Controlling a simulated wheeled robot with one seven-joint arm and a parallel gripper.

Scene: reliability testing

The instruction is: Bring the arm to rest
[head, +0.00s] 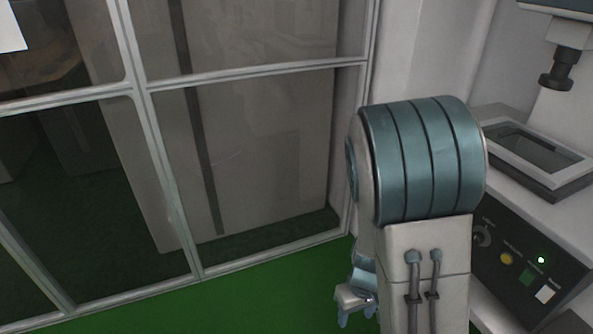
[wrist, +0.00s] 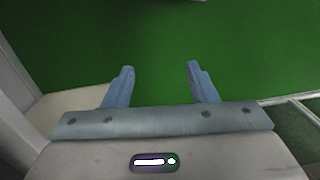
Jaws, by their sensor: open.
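My arm (head: 425,160) stands up in front of the head camera, right of the picture's middle, with a teal banded joint at its top. My gripper (wrist: 158,68) shows in the wrist view with its two blue fingers well apart and nothing between them. Beyond the fingers is bare green floor. In the head view a small part of my gripper (head: 355,303) shows low beside the arm; the rest is hidden behind the arm.
A glass partition with a grey metal frame (head: 255,75) fills the left and middle. A test machine with a control panel (head: 522,262) stands close on the right, partly hidden by my arm. Green floor (head: 240,300) is clear at the bottom middle.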

